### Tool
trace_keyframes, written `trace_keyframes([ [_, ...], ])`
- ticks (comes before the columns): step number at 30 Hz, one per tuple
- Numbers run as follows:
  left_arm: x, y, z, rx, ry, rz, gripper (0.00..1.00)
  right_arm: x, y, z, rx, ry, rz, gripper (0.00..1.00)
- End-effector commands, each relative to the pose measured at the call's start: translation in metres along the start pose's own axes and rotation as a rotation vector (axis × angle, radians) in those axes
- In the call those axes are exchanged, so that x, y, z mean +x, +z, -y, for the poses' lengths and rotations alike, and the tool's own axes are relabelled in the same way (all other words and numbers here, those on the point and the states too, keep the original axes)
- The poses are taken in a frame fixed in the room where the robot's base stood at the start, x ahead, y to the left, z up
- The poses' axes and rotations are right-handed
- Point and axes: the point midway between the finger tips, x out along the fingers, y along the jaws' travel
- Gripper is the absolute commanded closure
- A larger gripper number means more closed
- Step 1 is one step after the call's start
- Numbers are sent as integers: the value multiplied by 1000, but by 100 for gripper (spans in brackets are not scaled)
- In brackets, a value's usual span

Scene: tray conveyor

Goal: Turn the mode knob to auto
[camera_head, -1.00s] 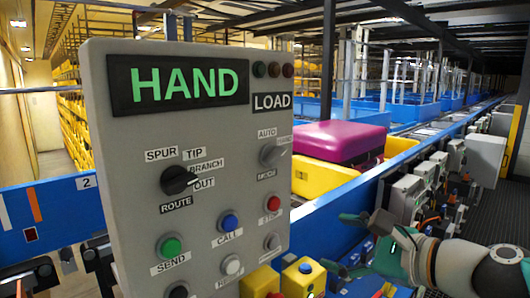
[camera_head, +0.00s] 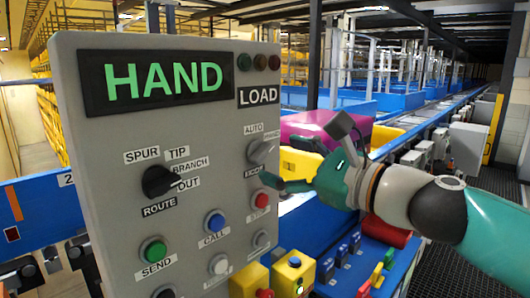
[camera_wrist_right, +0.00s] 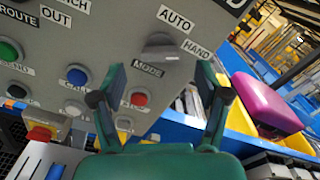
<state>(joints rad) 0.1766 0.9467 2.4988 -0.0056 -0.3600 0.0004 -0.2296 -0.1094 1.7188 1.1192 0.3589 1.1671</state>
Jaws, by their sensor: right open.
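The mode knob (camera_head: 261,152) is a grey knob on the upright grey control panel (camera_head: 115,170), with AUTO above it, HAND to its right and MODE below. Its pointer is turned toward HAND, and the panel display (camera_head: 163,78) reads HAND in green. The knob also shows in the right wrist view (camera_wrist_right: 160,46), ahead of the fingers. My right gripper (camera_head: 292,165) is open just right of the knob, its fingers pointing at the panel. In the wrist view the open gripper (camera_wrist_right: 162,80) has the knob between and beyond its fingertips, apparently apart from it. My left gripper is not in view.
A black route knob (camera_head: 160,181) and several push buttons, including a red one (camera_head: 262,201) below the mode knob, share the panel. Behind are a blue conveyor (camera_head: 350,107) and a magenta case (camera_wrist_right: 268,103) in a yellow tray. Coloured items lie below my right gripper.

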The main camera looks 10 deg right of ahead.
Motion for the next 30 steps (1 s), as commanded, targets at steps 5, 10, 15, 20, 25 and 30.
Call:
trace_keyframes([
  [5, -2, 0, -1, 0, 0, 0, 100, 30, 0, 0, 0, 2, 0, 25],
  [10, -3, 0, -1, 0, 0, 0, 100, 43, 0, 0, -2, 1, 0, 25],
  [15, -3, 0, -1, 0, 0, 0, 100, 46, 0, 0, -2, 0, 0, 25],
  [20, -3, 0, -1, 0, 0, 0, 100, 46, 0, 0, -2, 1, 0, 25],
  [25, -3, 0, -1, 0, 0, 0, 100, 46, 0, -1, -2, 1, 1, 52],
  [30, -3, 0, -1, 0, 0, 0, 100, 46, 0, -1, -2, 2, 1, 80],
])
